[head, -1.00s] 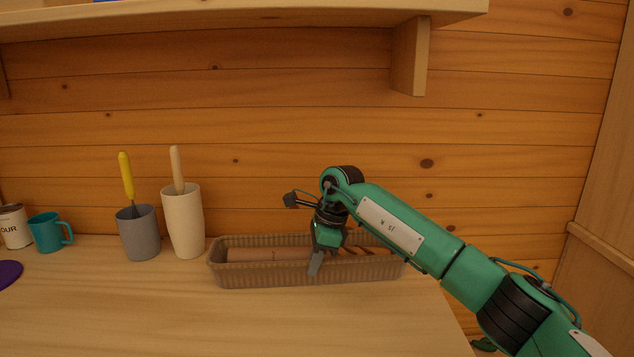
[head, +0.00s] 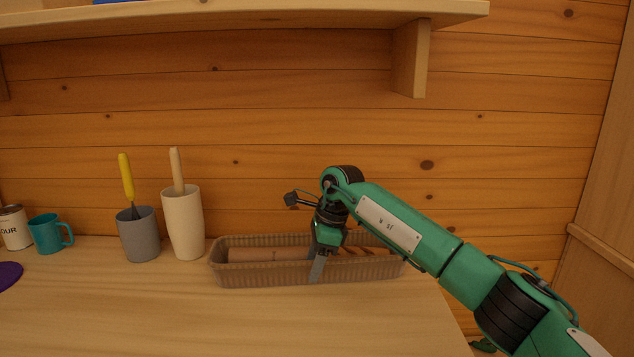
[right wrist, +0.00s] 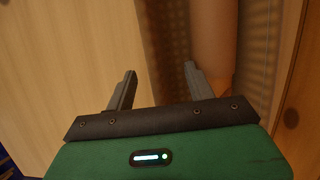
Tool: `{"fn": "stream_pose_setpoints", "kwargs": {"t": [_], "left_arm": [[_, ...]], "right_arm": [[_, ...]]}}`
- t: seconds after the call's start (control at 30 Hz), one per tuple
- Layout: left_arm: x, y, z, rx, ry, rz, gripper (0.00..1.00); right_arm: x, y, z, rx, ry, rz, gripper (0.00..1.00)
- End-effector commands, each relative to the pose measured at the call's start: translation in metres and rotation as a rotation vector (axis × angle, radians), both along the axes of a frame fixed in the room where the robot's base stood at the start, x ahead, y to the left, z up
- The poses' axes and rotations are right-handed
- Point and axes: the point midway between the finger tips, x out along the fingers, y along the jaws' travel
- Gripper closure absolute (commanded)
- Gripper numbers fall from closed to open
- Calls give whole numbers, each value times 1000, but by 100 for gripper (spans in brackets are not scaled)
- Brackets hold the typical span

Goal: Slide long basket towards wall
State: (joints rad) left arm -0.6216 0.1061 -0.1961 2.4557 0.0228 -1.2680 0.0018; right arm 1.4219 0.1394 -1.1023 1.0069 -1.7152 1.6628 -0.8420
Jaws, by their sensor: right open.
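The long basket (head: 255,276) is brown and ribbed. It stands on the wooden counter below the log wall, long side along the wall, with a narrow gap behind it hard to judge. Inside lies a long, pinkish-brown rolling-pin-like thing (head: 262,254), also in the right wrist view (right wrist: 212,45). My right gripper (head: 316,268) points down at the basket's near long wall, about mid-length. In the right wrist view my right gripper (right wrist: 158,76) is open, one finger over the counter side and one over the basket side. Contact with the wall cannot be told. My left gripper is out of view.
A cream cup (head: 184,225) and a grey cup (head: 139,238) with a yellow-handled tool stand left of the basket. A teal mug (head: 47,235) and a flour tin (head: 14,228) are farther left. A shelf (head: 250,20) hangs above. The front counter (head: 200,320) is clear.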

Motion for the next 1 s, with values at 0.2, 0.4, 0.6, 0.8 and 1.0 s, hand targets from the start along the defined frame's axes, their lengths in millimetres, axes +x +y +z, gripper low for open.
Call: {"fn": "stream_pose_setpoints", "kwargs": {"t": [0.2,0.4,0.6,0.8,1.0], "left_arm": [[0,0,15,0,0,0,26],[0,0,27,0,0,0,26],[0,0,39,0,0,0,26],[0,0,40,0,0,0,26],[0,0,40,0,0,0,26]], "right_arm": [[1,-7,23,-1,-1,0,45],[1,-12,43,-1,-1,0,45],[2,-18,61,-1,-1,1,45],[2,-20,64,-1,0,1,45],[2,-19,64,0,0,1,45]]}}
